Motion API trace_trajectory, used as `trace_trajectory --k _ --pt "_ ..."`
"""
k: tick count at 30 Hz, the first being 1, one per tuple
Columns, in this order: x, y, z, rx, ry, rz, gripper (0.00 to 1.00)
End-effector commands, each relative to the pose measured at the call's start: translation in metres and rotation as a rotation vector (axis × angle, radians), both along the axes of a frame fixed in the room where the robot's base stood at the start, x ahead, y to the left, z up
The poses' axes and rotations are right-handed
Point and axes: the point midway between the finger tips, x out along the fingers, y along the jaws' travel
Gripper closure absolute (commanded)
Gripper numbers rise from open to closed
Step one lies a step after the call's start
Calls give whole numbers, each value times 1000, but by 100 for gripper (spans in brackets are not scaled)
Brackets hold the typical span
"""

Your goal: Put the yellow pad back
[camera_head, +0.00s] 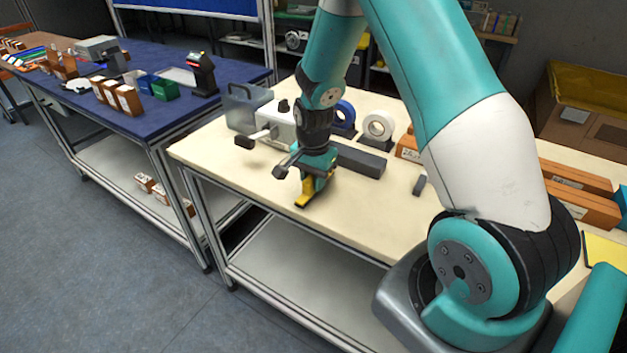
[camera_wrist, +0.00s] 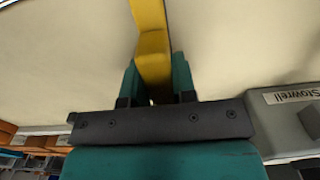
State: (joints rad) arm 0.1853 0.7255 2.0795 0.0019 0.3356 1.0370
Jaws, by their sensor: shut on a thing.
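My gripper (camera_head: 314,178) is pointed down over the cream-topped table and is shut on a narrow yellow thing, taken here as the yellow pad (camera_head: 304,200). Its lower end is at or just above the tabletop near the front edge; I cannot tell whether it touches. In the wrist view the yellow pad (camera_wrist: 151,50) runs as a bent strip between the two teal fingers (camera_wrist: 153,85). The fingers hide part of it.
The cream table (camera_head: 235,155) has a clear front strip. A grey-white machine (camera_head: 281,125), a tape roll (camera_head: 379,126), a dark grey block (camera_head: 358,160) and orange-brown boxes (camera_head: 580,203) stand behind. A flat yellow sheet (camera_head: 606,250) lies at the right edge. A blue table (camera_head: 135,120) stands left.

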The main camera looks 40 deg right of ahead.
Motion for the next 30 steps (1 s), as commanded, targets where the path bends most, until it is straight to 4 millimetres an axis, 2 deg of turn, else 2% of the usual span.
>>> trace_trajectory --k 3,13,14,16,17,25,30 --pt "0 0 -9 0 0 0 100" --pt "0 0 -13 0 0 0 100" --pt "0 0 -11 0 -1 0 68" --pt "0 0 -11 0 -1 0 52" --pt "0 0 -11 0 0 0 49" --pt "0 0 -10 0 0 0 49" --pt "1 0 6 -1 -6 0 49"
